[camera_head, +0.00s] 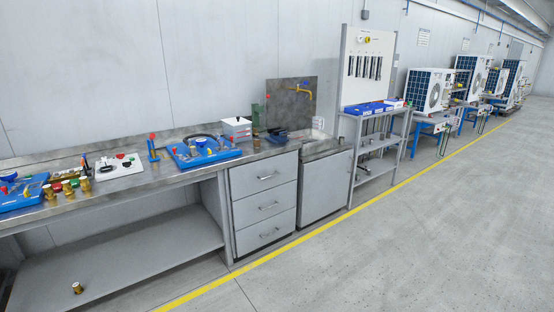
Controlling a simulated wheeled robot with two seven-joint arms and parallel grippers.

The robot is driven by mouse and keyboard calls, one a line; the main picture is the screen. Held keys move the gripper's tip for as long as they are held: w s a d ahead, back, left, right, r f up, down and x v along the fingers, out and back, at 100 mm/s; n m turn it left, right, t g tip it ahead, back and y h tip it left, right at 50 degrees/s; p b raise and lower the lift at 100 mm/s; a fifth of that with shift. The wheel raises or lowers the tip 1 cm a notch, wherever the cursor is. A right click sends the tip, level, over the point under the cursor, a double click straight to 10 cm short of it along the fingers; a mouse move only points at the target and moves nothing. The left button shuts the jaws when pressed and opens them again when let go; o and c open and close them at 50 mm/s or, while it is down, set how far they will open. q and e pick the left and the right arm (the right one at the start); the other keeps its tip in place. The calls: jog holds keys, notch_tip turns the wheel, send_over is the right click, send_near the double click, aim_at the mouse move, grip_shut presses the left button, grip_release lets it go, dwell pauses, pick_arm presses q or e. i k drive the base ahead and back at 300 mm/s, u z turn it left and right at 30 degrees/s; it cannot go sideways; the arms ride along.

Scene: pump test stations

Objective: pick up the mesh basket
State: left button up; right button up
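I cannot make out a mesh basket in the head view. A steel workbench (135,184) along the left wall carries small parts. Among them are a blue tray with fittings (205,154), another blue tray (22,196) at the left edge and a white box (237,127). Small items there are too small to tell apart. Neither of my grippers is in view.
A drawer cabinet (265,200) and a sink unit (325,180) stand right of the bench. A brass fitting (77,288) is low at left. Floor right of the yellow line (400,187) is clear.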

aim_at(257, 140)
jog(key=u, duration=0.1)
jog(key=i, duration=2.35)
jog(key=z, duration=0.05)
